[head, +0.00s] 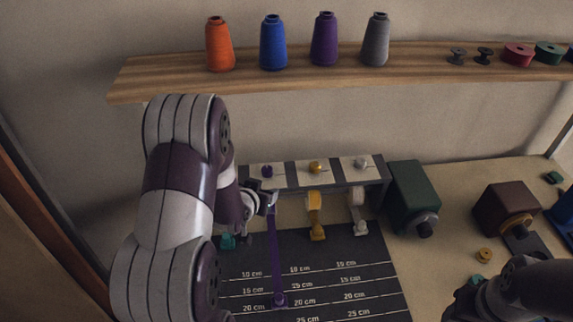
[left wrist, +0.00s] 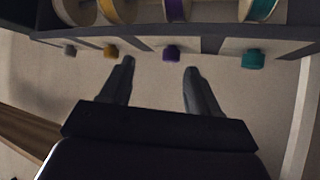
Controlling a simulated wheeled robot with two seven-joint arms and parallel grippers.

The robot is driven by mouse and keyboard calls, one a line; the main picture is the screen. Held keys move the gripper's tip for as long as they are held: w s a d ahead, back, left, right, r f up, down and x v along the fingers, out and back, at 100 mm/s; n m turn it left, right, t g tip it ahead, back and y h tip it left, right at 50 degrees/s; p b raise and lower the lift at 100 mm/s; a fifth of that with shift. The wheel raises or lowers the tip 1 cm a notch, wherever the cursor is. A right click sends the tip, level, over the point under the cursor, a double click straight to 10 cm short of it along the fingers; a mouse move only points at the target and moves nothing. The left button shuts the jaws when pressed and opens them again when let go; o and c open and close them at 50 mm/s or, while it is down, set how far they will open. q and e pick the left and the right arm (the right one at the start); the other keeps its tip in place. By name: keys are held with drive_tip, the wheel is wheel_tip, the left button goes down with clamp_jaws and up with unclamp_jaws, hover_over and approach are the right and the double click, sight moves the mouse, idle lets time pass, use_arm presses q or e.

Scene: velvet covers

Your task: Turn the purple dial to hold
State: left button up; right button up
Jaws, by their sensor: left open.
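The purple dial (head: 267,171) is on a light panel of the grey tape rack (head: 340,178), with a pointer line beside it. In the left wrist view the purple dial (left wrist: 171,52) sits just beyond my left fingertips, nearer the right one. My left gripper (left wrist: 159,67) is open and empty, its fingers apart. In the head view my left gripper (head: 262,203) is at the rack's front, partly hidden by its wrist, below the purple dial. Any markings around the dial are too small to read. My right arm (head: 525,285) is at the lower right; its jaws are unclear.
Yellow (head: 316,167) and grey (head: 361,163) dials neighbour the purple one; a teal dial (left wrist: 253,59) shows in the wrist view. A purple tape (head: 274,255) lies pulled out over the dark mat (head: 340,265). A shelf (head: 160,78) with thread cones hangs above. A green box (head: 410,190) stands right.

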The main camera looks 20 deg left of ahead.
sight(267, 171)
use_arm(q)
drive_tip(key=w+a+f+t+p, duration=0.1)
drive_tip(key=w, duration=0.2)
drive_tip(key=w+a+f, duration=0.2)
drive_tip(key=w, duration=0.2)
drive_tip(key=w+a+f+t+p, duration=0.1)
drive_tip(key=w, duration=0.2)
drive_tip(key=shift+w+a+f+n+t+p, duration=0.2)
drive_tip(key=shift+w+n+t+p, duration=0.1)
drive_tip(key=shift+w+p, duration=0.1)
drive_tip(key=shift+w+f+y, duration=0.1)
drive_tip(key=shift+w+y, duration=0.2)
drive_tip(key=shift+d, duration=0.1)
use_arm(e)
drive_tip(key=r, duration=0.3)
drive_tip(key=shift+s+d, duration=0.1)
drive_tip(key=shift+s, duration=0.15)
use_arm(q)
drive_tip(key=shift+w, duration=0.1)
drive_tip(key=shift+f, duration=0.1)
drive_tip(key=c, duration=1)
